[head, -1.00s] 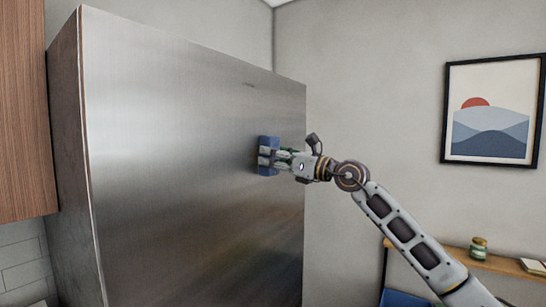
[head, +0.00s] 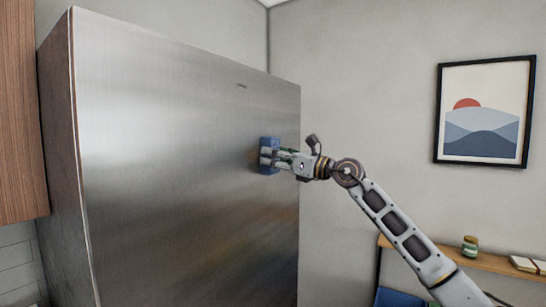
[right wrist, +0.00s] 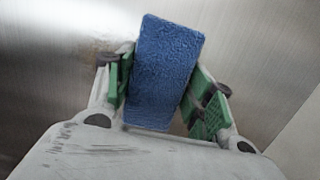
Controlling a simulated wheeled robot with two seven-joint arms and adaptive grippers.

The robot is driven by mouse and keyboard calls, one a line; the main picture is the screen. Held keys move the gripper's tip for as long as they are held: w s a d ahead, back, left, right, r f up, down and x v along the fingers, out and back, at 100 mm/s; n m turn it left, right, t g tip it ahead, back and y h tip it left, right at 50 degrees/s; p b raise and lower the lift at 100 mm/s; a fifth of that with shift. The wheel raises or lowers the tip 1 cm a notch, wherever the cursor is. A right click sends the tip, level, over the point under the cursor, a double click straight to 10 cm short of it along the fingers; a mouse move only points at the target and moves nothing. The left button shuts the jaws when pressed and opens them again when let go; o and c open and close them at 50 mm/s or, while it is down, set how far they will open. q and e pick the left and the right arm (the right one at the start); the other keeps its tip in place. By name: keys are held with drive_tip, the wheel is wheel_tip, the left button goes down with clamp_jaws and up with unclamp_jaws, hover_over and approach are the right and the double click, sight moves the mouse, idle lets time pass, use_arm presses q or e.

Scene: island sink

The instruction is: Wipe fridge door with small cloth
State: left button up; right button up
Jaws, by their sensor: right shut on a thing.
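The fridge door (head: 175,190) is a tall brushed-steel panel filling the left and middle of the head view. My right gripper (head: 268,157) is shut on the small blue cloth (head: 269,143), near the door's right edge at upper-middle height. In the right wrist view the cloth (right wrist: 162,70) is a fuzzy blue block between the green finger pads of the gripper (right wrist: 160,95). The cloth is at the steel surface and looks to be touching it, but the contact face is hidden. A faint smudge shows on the steel left of the cloth. My left gripper is not in view.
A wooden cabinet (head: 17,110) stands left of the fridge. On the right wall hangs a framed picture (head: 485,112). Below it a wooden shelf (head: 490,263) holds a jar (head: 469,246) and a book (head: 526,264). A blue object (head: 400,298) is at the bottom edge.

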sight(242, 157)
drive_tip(key=shift+a, duration=0.1)
idle(0.7)
drive_tip(key=shift+s+a, duration=0.5)
drive_tip(key=shift+s, duration=0.2)
drive_tip(key=shift+s+a, duration=0.45)
drive_tip(key=shift+s, duration=0.2)
drive_tip(key=shift+s+a, duration=0.55)
drive_tip(key=shift+s, duration=0.2)
drive_tip(key=shift+s+a+b, duration=0.5)
drive_tip(key=shift+s+a, duration=0.05)
drive_tip(key=shift+s, duration=0.2)
drive_tip(key=shift+s+a+b, duration=0.5)
drive_tip(key=shift+s+b, duration=0.05)
drive_tip(key=shift+s, duration=0.2)
drive_tip(key=shift+s+a+b, duration=0.5)
drive_tip(key=shift+s, duration=0.2)
